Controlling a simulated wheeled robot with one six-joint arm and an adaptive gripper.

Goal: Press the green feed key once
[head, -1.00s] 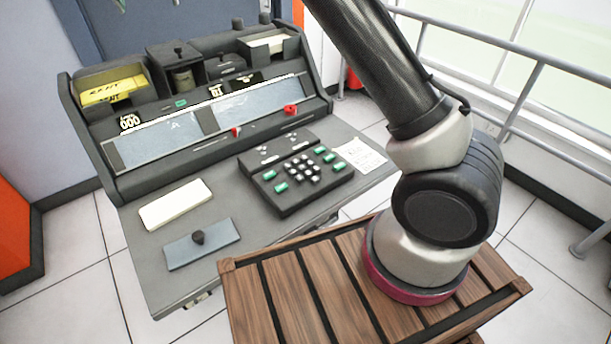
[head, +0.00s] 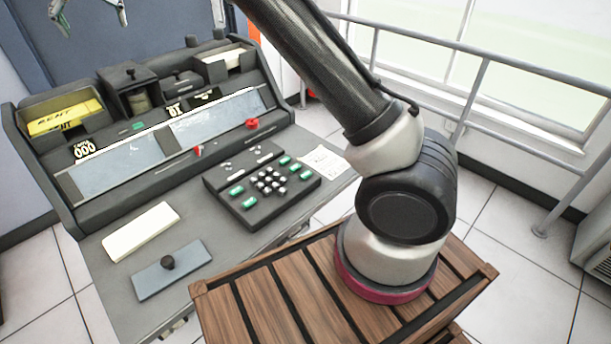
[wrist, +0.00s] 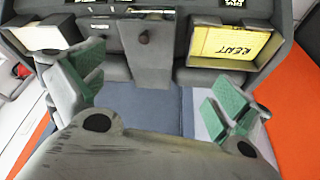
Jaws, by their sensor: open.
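The dark keypad (head: 262,187) lies on the desk's right half. It carries several green keys, two on its left side (head: 243,197) and more on its right side (head: 295,168), around white round keys. Their labels are too small to read, so I cannot tell which is the feed key. Another small green piece (head: 138,126) sits on the console's upper panel. My gripper (head: 90,14) is at the top left edge of the head view, beyond the console and far from the keypad. In the wrist view its green-padded fingers (wrist: 155,92) are spread with nothing between them.
The console (head: 120,165) has bins along its top, one with yellow cards (head: 64,117). A red knob (head: 252,123) is on its slope. A cream pad (head: 141,231) and a blue-grey plate with a black knob (head: 172,270) lie on the desk. A railing (head: 480,62) stands right.

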